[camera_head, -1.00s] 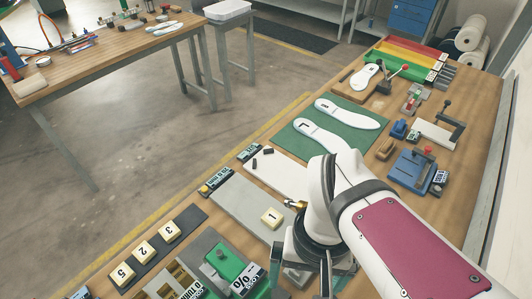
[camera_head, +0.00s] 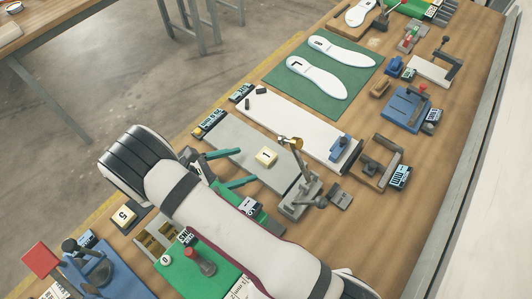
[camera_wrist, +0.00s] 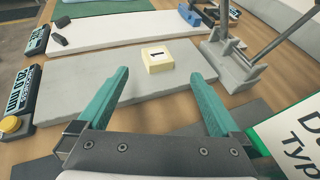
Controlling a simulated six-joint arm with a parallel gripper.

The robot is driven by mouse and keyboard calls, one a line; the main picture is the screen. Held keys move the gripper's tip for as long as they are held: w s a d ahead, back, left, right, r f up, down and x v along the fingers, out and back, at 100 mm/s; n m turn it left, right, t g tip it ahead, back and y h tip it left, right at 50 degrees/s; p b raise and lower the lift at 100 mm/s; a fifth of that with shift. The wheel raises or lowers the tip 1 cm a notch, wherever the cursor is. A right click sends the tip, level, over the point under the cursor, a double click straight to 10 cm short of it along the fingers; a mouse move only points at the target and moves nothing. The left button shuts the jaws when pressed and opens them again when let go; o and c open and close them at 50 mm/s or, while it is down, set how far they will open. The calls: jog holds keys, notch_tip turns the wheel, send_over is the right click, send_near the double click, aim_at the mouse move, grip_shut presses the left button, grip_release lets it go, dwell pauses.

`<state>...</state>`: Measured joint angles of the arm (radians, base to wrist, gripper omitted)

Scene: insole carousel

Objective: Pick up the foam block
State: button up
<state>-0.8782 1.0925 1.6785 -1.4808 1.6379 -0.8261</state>
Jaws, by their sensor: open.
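A small cream block marked 1 (camera_head: 266,157) lies on a grey slab (camera_head: 225,131). It also shows in the wrist view (camera_wrist: 158,60), just beyond my fingertips. My gripper (camera_head: 247,165) has teal fingers spread wide, with nothing between them. In the wrist view my gripper (camera_wrist: 159,76) straddles the near side of the block's line, with the fingers apart over the slab.
A grey metal clamp stand (camera_head: 300,190) rises right of the slab. A white board (camera_head: 303,128) lies behind it, then a green mat (camera_head: 285,82) with white insoles. A small display with a yellow button (camera_wrist: 20,100) sits at the slab's left end.

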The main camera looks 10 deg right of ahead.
aim_at(264, 156)
jog(key=x, duration=0.7)
jog(key=shift+w+d, duration=0.1)
jog(key=shift+w, duration=0.25)
jog(key=shift+r, duration=0.1)
jog(key=c, duration=1.5)
